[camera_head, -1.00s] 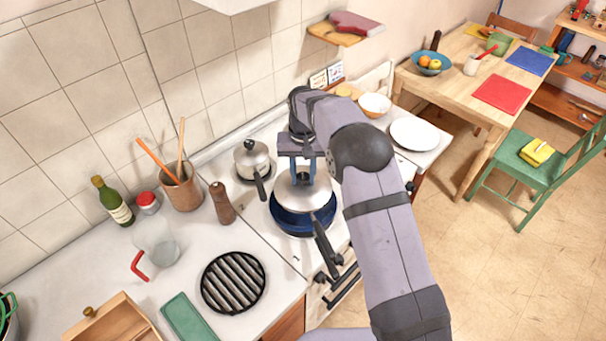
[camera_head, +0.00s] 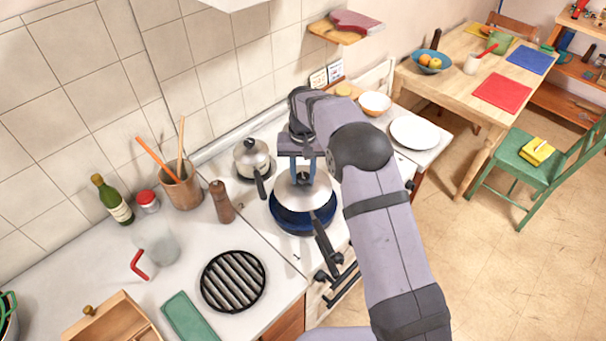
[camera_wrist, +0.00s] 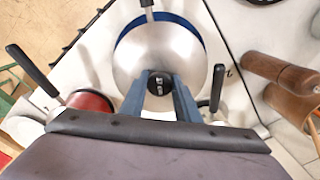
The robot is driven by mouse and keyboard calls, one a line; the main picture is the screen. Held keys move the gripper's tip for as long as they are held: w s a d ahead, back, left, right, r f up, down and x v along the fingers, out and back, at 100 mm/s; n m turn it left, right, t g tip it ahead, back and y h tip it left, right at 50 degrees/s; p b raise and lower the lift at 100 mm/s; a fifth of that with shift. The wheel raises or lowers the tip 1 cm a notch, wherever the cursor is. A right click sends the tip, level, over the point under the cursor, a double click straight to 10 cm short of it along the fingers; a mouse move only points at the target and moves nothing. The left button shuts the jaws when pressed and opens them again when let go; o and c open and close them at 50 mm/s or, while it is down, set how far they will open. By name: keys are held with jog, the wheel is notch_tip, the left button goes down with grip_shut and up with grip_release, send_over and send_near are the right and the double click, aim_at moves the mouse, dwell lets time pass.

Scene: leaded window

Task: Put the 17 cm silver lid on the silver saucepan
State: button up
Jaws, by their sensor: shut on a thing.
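My gripper (camera_head: 303,178) is shut on the black knob of a round silver lid (camera_head: 301,198). In the wrist view the gripper (camera_wrist: 159,88) grips this knob at the centre of the lid (camera_wrist: 180,55). The lid is level and overlaps a blue pan (camera_head: 296,226) on the stove; I cannot tell how large the gap between them is. A small silver saucepan (camera_head: 246,163) with a black handle stands behind and left of the lid. It shows a dark knob on top. In the wrist view my gripper mostly hides it, leaving its black handle (camera_wrist: 217,88).
A pepper mill (camera_head: 222,203) stands left of the stove, near a utensil crock (camera_head: 182,190). A red pan (camera_wrist: 92,101) shows in the wrist view; my arm hides it in the head view. A ribbed black grill plate (camera_head: 233,282) lies on the counter. The tiled wall is close behind.

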jog(key=shift+f, duration=0.2)
dwell(0.5)
jog(key=o, duration=1.8)
jog(key=shift+r+p, duration=0.85)
jog(key=shift+r, duration=2.65)
jog(key=shift+d, duration=0.1)
